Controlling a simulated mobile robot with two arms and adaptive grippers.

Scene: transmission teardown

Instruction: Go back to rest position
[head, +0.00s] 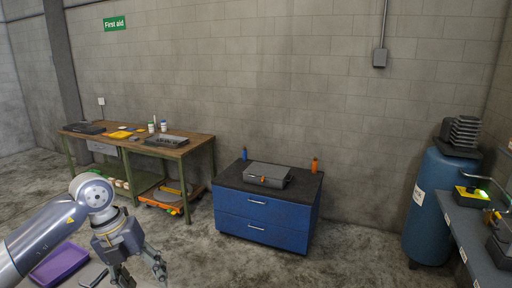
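My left gripper (140,274) hangs at the lower left of the head view, at the end of my grey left arm. It points down and its two dark fingers are spread apart, with nothing seen between them. A purple tray (60,262) lies behind and to the left of it, partly hidden by my arm. My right gripper is not in the head view.
A blue drawer cabinet (262,218) carries a grey case (268,174) and two small bottles. A wooden workbench (190,146) with tools stands at the back left. A blue tank (433,205) and a grey bench (470,232) stand right. Concrete floor is open between them.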

